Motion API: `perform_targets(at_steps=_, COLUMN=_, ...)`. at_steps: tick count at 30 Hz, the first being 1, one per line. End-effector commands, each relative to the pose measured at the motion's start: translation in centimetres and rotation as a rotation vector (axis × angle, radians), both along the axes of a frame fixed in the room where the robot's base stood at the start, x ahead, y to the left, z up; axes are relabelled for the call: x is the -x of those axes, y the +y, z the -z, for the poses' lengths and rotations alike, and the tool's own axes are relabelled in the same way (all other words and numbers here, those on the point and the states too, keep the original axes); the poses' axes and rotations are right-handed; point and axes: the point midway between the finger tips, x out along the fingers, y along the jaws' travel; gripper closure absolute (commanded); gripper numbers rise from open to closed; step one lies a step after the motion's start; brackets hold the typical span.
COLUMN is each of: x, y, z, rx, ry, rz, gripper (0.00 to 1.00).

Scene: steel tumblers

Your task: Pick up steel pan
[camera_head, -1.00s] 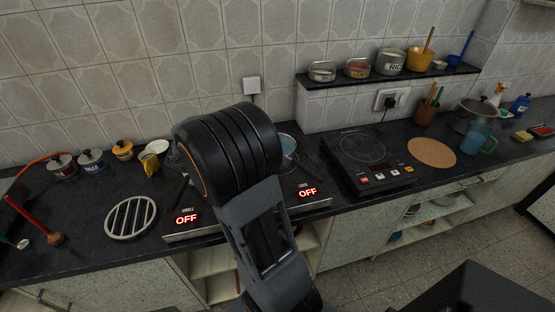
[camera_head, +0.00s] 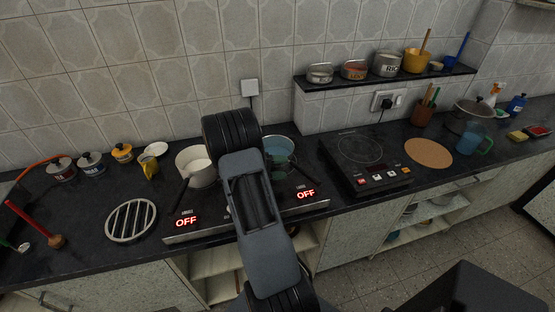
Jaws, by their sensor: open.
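A pale, silvery-cream pan (camera_head: 196,178) with a dark handle sits on the left side of the double cooktop (camera_head: 212,232). A teal-blue pan (camera_head: 278,149) sits on the right side, partly hidden by my arm. A lidded metal pot (camera_head: 464,119) stands far right on the counter. I cannot tell for sure which is the steel pan; the pale one on the left looks the likeliest. My arm rises between the two cooktop pans. My gripper is hidden behind my arm links, so its fingers and their distance to the pans do not show.
A black induction cooker (camera_head: 366,172) and a round cork mat (camera_head: 429,153) lie to the right. A round metal trivet (camera_head: 131,220) and small lidded jars (camera_head: 92,165) are on the left. A shelf (camera_head: 388,80) with bowls is on the wall. The front counter edge borders my arm.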

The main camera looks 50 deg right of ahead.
Motion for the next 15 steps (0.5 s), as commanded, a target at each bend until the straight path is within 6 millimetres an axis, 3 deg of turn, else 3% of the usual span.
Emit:
perform_targets(at_steps=7, x=1.1, y=-1.0, z=0.0, rx=-0.002, ry=0.002, rz=0.002, gripper=0.46)
perform_targets(at_steps=15, x=3.5, y=-3.5, z=0.4, rx=-0.001, ry=0.0, rz=0.001, gripper=0.46)
